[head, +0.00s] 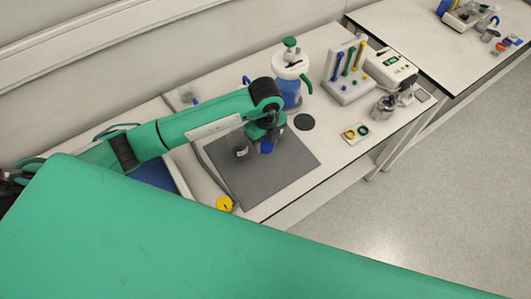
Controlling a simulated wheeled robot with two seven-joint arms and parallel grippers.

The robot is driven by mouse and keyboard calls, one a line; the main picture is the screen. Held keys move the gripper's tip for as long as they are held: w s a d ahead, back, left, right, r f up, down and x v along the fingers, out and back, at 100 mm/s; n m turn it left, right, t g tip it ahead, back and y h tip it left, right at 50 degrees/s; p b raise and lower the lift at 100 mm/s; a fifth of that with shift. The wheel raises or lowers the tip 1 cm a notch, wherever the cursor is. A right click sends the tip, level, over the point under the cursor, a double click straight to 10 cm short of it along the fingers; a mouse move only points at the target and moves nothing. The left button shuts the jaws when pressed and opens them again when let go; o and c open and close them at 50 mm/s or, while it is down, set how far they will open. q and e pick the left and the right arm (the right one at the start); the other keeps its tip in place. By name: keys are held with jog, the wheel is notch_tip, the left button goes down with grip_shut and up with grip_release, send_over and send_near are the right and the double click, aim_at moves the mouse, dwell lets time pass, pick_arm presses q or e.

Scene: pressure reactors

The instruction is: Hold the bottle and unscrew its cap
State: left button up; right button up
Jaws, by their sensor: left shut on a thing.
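My left gripper (265,137) hangs over the dark grey mat (283,174) on the bench. It is shut on a small blue thing (267,147), mostly hidden by the fingers; I cannot tell whether this is the bottle's cap or another part of it. A small grey, glassy cylinder (240,151) is on the mat just left of the gripper, partly under the arm. I cannot tell whether it is joined to the blue thing. My right gripper is not in view.
Behind the gripper stands a blue and white jug (290,88) with a green top. A white rack (346,78) of colored tools, a metal pot (386,107) and a small tray with rings (355,133) are to the right. A yellow disc (224,203) lies at the front edge.

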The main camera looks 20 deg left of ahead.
aim_at(266, 161)
pick_arm(q)
notch_tip(266, 161, down, 9)
jog(key=shift+r+p, duration=0.1)
jog(key=shift+p, duration=0.7)
jog(key=shift+f, duration=0.3)
jog(key=o, duration=1.1)
